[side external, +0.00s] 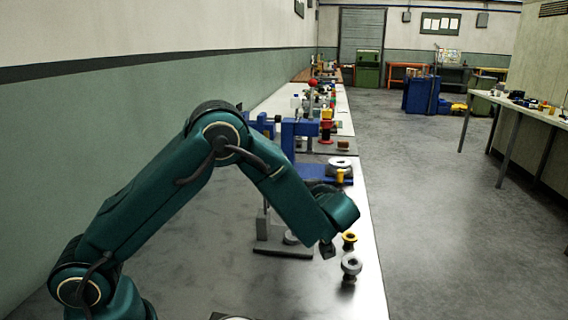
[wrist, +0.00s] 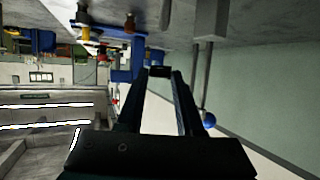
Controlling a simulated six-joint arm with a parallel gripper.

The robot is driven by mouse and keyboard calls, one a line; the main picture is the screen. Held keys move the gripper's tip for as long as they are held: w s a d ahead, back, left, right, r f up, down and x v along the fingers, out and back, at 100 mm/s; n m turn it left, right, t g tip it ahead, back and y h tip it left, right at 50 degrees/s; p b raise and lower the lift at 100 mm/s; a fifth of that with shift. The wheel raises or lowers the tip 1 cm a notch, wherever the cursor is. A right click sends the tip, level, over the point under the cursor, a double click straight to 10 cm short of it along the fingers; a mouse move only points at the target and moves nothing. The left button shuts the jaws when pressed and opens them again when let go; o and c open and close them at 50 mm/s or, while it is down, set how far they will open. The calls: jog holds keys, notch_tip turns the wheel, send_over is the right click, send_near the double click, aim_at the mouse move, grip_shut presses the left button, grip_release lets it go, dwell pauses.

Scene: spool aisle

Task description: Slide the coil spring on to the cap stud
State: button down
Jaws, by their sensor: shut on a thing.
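My gripper (side external: 327,250) hangs low over the near part of the long bench, pointing down, just left of a grey spool. In the wrist view its two long dark fingers (wrist: 160,72) close in on a small dark thing (wrist: 159,71) at their tips. It is too dark and small to tell whether it is the coil spring; I see no separate turns of wire. In the side view the held thing cannot be told apart from the fingertips. I cannot pick out the cap stud for certain in either view.
The grey spool (side external: 351,267) and a yellow spool (side external: 349,241) stand near the bench's right edge. A grey stand base (side external: 282,247) lies left of my gripper. Blue fixtures (side external: 287,138) and several small items crowd the bench farther back. The bench front looks mostly clear.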

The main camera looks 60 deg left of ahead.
aim_at(297, 240)
jog(key=shift+f, duration=0.15)
jog(key=shift+f, duration=4.4)
jog(key=shift+c, duration=2.3)
grip_release()
jog(key=shift+v, duration=2.6)
